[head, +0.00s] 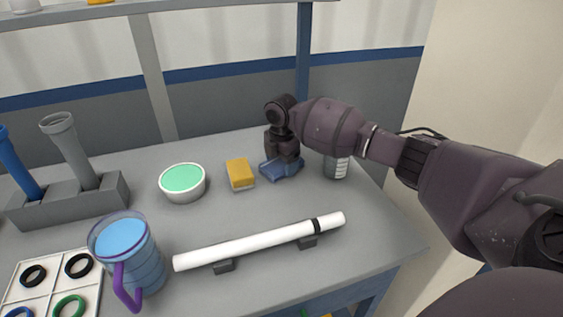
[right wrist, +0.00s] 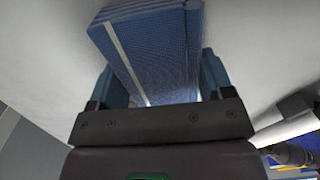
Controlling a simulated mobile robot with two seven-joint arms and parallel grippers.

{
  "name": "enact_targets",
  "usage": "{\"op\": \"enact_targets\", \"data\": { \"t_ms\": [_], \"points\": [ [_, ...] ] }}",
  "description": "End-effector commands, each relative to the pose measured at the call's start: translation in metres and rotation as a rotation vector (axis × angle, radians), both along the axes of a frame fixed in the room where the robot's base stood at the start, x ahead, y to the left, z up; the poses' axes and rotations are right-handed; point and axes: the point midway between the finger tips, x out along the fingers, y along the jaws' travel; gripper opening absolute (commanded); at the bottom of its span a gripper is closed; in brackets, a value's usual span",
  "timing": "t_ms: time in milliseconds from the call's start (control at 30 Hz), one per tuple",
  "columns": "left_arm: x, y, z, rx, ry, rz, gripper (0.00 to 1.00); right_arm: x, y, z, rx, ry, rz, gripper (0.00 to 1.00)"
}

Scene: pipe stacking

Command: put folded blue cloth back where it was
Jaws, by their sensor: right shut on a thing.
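The folded blue cloth (head: 278,171) is at the back right of the grey table, beside the yellow sponge. My right gripper (head: 283,158) points down over it and is shut on it. In the right wrist view the cloth (right wrist: 153,52) lies between the two fingers of the gripper (right wrist: 155,88), with a pale stripe along it. Whether the cloth rests on the table or is slightly above it, I cannot tell. My left gripper is not in view.
The yellow sponge (head: 240,174) and a bowl with green contents (head: 182,183) stand left of the cloth. A clear container (head: 336,167) stands right, partly behind my arm. A white pipe (head: 260,241) lies on supports in front. A jug (head: 126,255) is front left.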

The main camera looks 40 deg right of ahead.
Motion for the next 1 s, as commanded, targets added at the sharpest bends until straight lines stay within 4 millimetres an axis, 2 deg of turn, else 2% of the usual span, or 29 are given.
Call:
{"op": "enact_targets", "data": {
  "t_ms": [33, 67, 200, 567, 667, 1000],
  "points": [
    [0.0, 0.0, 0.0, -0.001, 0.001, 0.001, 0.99, 0.0, 0.0, -0.002, 0.0, 0.002, 0.0, 0.52],
    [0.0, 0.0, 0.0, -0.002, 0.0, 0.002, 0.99, 0.0, 0.0, -0.002, 0.0, 0.001, 0.0, 0.77],
    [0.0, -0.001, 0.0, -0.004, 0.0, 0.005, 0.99, 0.0, 0.0, -0.002, 0.0, 0.002, 0.0, 0.98],
    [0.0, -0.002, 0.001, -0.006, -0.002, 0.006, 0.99, 0.0, 0.0, 0.002, 0.0, 0.0, 0.0, 0.99],
    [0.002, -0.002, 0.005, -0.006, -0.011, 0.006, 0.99, 0.0, 0.0, 0.015, -0.001, -0.003, 0.0, 0.99],
    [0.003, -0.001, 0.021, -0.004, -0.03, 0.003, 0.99, 0.0, 0.0, 0.081, 0.0, -0.006, -0.001, 0.99]
  ]
}}
